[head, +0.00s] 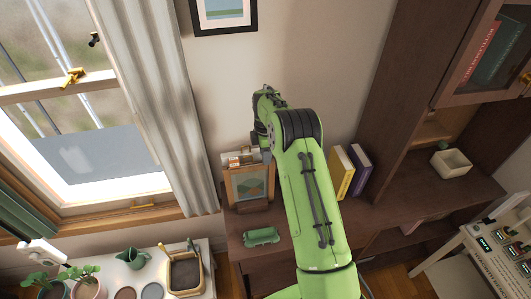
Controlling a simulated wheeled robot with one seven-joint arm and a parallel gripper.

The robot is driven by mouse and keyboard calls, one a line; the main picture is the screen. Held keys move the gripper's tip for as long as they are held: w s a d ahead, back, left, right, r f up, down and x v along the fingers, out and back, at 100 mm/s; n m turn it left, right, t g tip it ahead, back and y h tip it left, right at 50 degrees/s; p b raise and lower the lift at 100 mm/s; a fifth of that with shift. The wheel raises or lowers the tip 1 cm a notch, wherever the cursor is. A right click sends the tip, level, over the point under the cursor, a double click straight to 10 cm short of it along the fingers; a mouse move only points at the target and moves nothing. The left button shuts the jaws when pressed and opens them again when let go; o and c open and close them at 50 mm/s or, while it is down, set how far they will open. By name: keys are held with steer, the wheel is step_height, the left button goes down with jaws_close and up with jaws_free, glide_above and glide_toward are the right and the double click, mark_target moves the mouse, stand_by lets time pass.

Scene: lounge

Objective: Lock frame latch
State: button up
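A small wooden frame (249,187) with a green landscape picture stands upright on the dark brown cabinet. A pale fitting (240,158) with a small orange-red detail sits at its top edge; whether this is the latch, and how it is set, is too small to tell. My green arm reaches up past the frame's right side and bends back toward it. The end of my arm, with my gripper (264,152), is close to the frame's upper right corner, mostly hidden by my own links. Its fingers do not show clearly, and I cannot tell whether it touches the frame.
A green object (262,237) lies on the cabinet (243,222) in front of the frame. Yellow (341,172) and purple (360,170) books stand to the right. A window with a brass catch (72,76) and a curtain (165,100) are left. A white table (207,270) holds plants and a pitcher.

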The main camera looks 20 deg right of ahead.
jaws_close()
steer(key=shift+m, duration=0.4)
steer(key=m+b, duration=0.1)
steer(key=m, duration=0.3)
steer(key=shift+s, duration=0.15)
steer(key=m, duration=0.4)
steer(key=m+b, duration=0.1)
steer(key=m, duration=0.3)
steer(key=a+m, duration=0.1)
steer(key=m, duration=0.4)
steer(key=shift+s+b, duration=0.15)
steer(key=shift+b, duration=0.15)
stand_by(0.3)
jaws_free()
